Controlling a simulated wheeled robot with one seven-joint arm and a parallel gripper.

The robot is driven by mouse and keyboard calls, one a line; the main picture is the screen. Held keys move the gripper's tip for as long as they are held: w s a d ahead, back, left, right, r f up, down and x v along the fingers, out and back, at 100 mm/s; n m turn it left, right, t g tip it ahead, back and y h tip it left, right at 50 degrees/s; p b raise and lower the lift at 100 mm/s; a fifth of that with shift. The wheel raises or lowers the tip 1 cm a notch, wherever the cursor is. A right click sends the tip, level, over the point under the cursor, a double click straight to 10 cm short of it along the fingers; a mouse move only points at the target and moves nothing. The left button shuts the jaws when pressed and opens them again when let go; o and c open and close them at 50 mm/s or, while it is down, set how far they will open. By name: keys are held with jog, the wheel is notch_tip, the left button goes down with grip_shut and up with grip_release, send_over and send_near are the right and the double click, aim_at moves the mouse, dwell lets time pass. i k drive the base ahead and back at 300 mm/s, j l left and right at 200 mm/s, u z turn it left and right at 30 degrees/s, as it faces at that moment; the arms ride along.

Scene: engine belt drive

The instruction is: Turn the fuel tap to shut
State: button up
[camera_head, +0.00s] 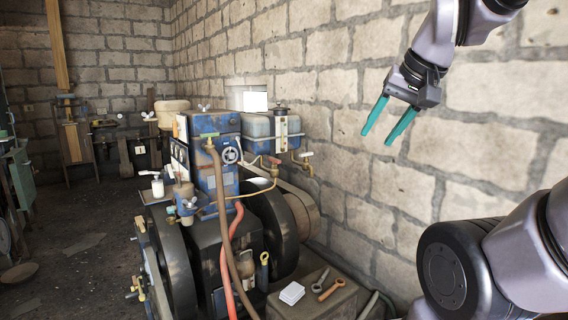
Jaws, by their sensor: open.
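The blue fuel tank (256,130) stands behind the engine, against the block wall, with a gauge on its front. A small brass tap with a reddish handle (275,161) sits below the tank, by a brass pipe. Another brass fitting with a pale handle (304,156) sits just right of the tank. I cannot tell for sure which of these is the fuel tap, and their settings are too small to read. My gripper (379,138) is open and empty, its teal fingers pointing down and left. In the picture it is to the right of the tank and both fittings, apart from them.
The engine has a blue body (211,125), a dark flywheel (271,222), and a red hose (227,262) at the front. A stone block (340,301) at lower right carries a white pad and tools. The block wall (450,150) fills the right side.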

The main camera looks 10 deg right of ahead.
aim_at(274, 160)
jog(key=i+j, duration=0.55)
jog(key=i+l+u, duration=0.1)
jog(key=u, duration=0.25)
jog(key=l+u, duration=0.4)
jog(key=i+l+u, duration=0.1)
jog(key=u, duration=0.25)
jog(key=k+l, duration=0.05)
jog(key=l, duration=0.05)
